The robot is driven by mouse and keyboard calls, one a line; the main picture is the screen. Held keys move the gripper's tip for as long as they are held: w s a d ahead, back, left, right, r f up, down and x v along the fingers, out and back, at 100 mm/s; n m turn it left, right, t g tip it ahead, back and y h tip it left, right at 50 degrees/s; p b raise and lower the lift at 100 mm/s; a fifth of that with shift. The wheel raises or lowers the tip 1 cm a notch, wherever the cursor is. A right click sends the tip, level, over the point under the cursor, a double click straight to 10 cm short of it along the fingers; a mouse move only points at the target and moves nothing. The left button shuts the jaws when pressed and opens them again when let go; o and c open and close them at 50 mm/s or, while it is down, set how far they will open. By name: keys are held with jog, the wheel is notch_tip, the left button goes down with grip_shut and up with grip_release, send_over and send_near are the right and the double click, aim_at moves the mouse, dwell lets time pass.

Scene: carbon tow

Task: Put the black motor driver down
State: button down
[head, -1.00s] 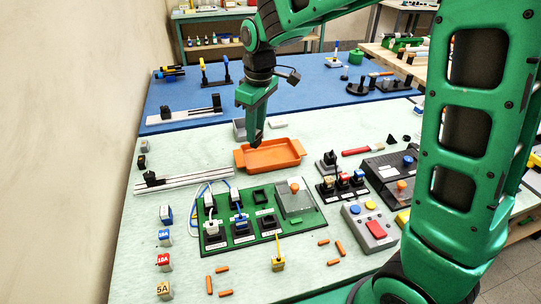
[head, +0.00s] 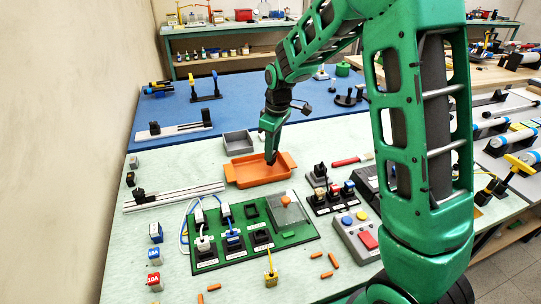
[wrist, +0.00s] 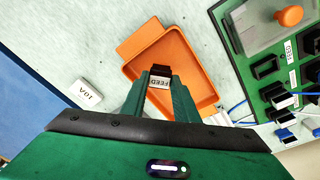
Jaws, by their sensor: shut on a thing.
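My gripper (head: 271,158) is shut on a small black block with a white label reading FEED (wrist: 160,77), which I take to be the black motor driver. In the wrist view the block sits between the two green fingertips. The orange tray (head: 240,178) lies under it on the pale green table, and it also shows in the wrist view (wrist: 190,58). The block is over the tray in both views. I cannot tell whether it touches the tray floor. In the head view the fingertips hide most of the block.
A grey bin (head: 238,142) stands behind the tray. A white block marked 10A (wrist: 87,92) lies beside the tray in the wrist view. The green circuit board (head: 290,238) with plugs and wires is in front. A red-handled tool (head: 348,161) lies to the right.

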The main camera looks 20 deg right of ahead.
jog(key=shift+f, duration=1.1)
jog(key=shift+f, duration=0.15)
jog(key=c, duration=1.4)
grip_release()
jog(key=r, duration=0.8)
jog(key=s+r, duration=0.1)
jog(key=r, duration=0.3)
jog(key=shift+s+d+r, duration=0.1)
jog(key=shift+d+r, duration=0.05)
jog(key=shift+d, duration=0.2)
jog(key=s+d+r+m, duration=0.2)
jog(key=s+d+m, duration=0.2)
jog(key=s+d, duration=0.5)
jog(key=s+d+f+m, duration=0.1)
jog(key=s+d+m, duration=0.1)
jog(key=s, duration=0.7)
jog(key=s+d+f+m+g, duration=0.1)
jog(key=s+d+m, duration=0.1)
jog(key=s+m, duration=0.3)
jog(key=s+d+f+m, duration=0.1)
jog(key=s+d+m, duration=0.2)
jog(key=s, duration=1.1)
jog(key=shift+f+m, duration=0.2)
jog(key=shift+m, duration=0.5)
